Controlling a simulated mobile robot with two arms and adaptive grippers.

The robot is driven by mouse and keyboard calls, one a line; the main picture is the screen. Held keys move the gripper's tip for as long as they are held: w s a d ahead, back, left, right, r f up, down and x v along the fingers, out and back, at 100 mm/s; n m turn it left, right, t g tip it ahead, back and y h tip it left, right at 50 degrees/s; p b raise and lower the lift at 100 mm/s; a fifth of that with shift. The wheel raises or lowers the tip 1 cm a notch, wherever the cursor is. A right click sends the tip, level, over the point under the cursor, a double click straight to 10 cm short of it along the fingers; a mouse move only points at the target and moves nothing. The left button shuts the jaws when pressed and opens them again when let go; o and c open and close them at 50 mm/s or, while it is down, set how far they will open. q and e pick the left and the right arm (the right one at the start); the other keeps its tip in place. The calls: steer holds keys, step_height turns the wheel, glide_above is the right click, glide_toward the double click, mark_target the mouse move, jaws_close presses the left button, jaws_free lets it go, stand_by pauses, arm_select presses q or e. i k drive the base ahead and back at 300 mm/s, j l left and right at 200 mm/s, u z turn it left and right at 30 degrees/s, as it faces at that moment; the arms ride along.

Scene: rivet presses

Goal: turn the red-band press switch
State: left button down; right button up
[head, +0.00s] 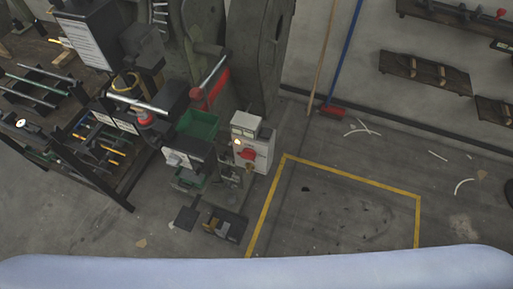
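A dark grey press (262,50) stands at the top centre, and a red band or arm part (209,92) shows on its left side. A pale grey control box (262,150) is mounted low at its front right. A red rotary switch (248,154) sits on the box's front. The switch's exact angle is too small to tell. Neither of my grippers shows in the head view.
Green bins (197,124) and a foot pedal (225,225) stand left of and below the box. Tool racks (70,130) fill the left. A red broom (332,110) leans at the wall.

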mark_target(249, 154)
steer(key=j, duration=0.55)
steer(key=k+j+z, duration=0.1)
steer(key=j, duration=0.45)
steer(key=k+j, duration=0.1)
steer(key=j, duration=0.45)
steer(key=k+j+z, duration=0.1)
steer(key=j, duration=0.45)
steer(key=k+j+z, duration=0.1)
steer(key=j, duration=0.45)
